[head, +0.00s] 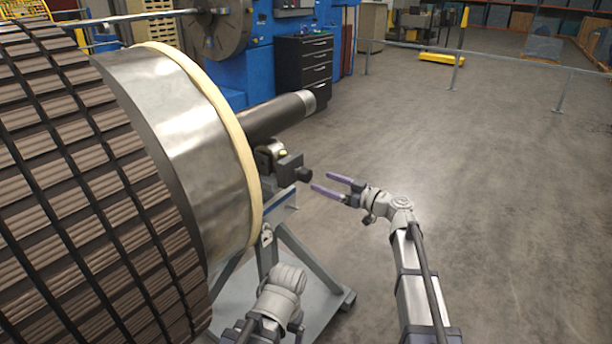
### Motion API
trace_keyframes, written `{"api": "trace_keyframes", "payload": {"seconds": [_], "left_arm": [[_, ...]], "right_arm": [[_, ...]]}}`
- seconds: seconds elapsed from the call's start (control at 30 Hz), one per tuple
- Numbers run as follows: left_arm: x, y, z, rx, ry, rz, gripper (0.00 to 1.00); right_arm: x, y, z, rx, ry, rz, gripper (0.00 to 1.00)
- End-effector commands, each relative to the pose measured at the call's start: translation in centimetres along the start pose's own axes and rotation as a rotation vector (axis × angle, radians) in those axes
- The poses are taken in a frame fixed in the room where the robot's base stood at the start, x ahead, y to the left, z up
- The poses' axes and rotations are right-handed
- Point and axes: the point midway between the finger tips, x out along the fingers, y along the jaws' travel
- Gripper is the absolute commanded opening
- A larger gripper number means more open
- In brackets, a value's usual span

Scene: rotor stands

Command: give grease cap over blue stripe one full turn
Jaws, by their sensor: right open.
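A dark round knob, which looks like the grease cap (304,174), sticks out to the right from a dark grey bearing block under the rotor shaft. A thin bluish stripe (284,211) runs along the stand's beam below it. My right gripper (322,182) is open and empty, its two purple fingers pointing left toward the cap. Its fingertips appear just right of the cap, with a small gap in the picture; depth is hard to judge. My left arm comes in at the bottom, in front of the stand's foot; its gripper fingers do not show.
The large rotor (185,120), with a ribbed dark body and a cream ring, fills the left. Its shaft (275,118) extends right above the block. The grey stand (310,262) has slanted legs on a base plate. Open concrete floor (500,200) lies to the right.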

Motion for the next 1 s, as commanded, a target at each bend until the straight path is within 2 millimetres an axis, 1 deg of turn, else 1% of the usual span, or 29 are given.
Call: {"api": "trace_keyframes", "payload": {"seconds": [0.07, 0.17, 0.4, 0.6, 0.77, 1.0], "left_arm": [[0.0, 0.0, 0.0, 0.0, 0.0, 0.0, 0.88], [0.0, 0.0, 0.0, 0.0, 0.0, 0.0, 0.88], [0.0, 0.0, 0.0, 0.0, 0.0, 0.0, 0.88], [0.0, 0.0, 0.0, 0.0, 0.0, 0.0, 0.88], [0.0, 0.0, 0.0, 0.0, 0.0, 0.0, 0.88], [0.0, 0.0, 0.0, 0.0, 0.0, 0.0, 0.88]], "right_arm": [[0.4, 0.0, 0.0, 0.001, 0.0, -0.001, 0.86], [1.6, 0.1, 0.0, 0.002, 0.0, -0.003, 0.86], [5.4, 0.1, 0.0, 0.003, 0.0, -0.002, 0.86], [7.3, 0.1, 0.0, 0.003, 0.0, -0.001, 0.86], [7.8, 0.0, 0.0, 0.003, 0.0, 0.0, 0.86], [7.8, 0.0, 0.0, 0.003, 0.0, 0.0, 0.85]]}}
